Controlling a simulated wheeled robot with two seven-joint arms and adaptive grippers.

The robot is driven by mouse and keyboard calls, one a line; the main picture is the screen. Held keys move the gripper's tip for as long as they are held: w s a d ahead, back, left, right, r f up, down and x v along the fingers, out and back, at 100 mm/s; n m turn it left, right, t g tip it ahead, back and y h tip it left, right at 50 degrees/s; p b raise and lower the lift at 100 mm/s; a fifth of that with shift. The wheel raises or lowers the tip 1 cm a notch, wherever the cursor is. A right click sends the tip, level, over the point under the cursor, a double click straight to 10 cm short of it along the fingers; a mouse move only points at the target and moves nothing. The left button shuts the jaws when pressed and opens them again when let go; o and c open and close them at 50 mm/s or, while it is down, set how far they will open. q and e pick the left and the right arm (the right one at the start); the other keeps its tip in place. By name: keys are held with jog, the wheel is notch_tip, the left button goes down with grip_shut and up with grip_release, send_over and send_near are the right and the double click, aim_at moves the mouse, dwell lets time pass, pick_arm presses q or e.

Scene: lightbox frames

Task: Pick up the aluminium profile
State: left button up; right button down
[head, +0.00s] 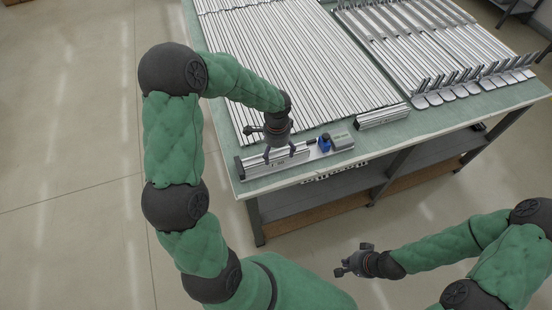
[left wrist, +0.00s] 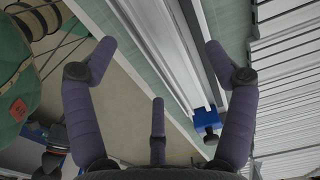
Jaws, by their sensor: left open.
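A silver aluminium profile (head: 298,156) lies along the near edge of the table, on or beside a long rail (head: 250,165). It also shows in the left wrist view (left wrist: 160,35), running diagonally between my fingers. My left gripper (head: 279,151) is over it, pointing down, and partly hides it. In the left wrist view, the left gripper (left wrist: 160,48) is open, with its fingers spread on both sides of the profile. Whether any finger touches it cannot be told. My right gripper (head: 352,261) is away from the table at lower right; its finger state is unclear.
A blue clamp (head: 324,144) and a grey block (head: 341,138) sit at the rail's right end. A short profile stack (head: 382,117) lies further right. Long profiles (head: 290,50) cover the table behind, with more metal parts (head: 425,45) at right. A shelf (head: 340,188) is below.

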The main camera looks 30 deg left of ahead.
aim_at(277, 157)
pick_arm(q)
notch_tip(277, 157, down, 4)
jog(key=shift+r+b, duration=0.1)
jog(key=shift+b, duration=0.25)
jog(key=c, duration=1.4)
jog(key=shift+r, duration=0.15)
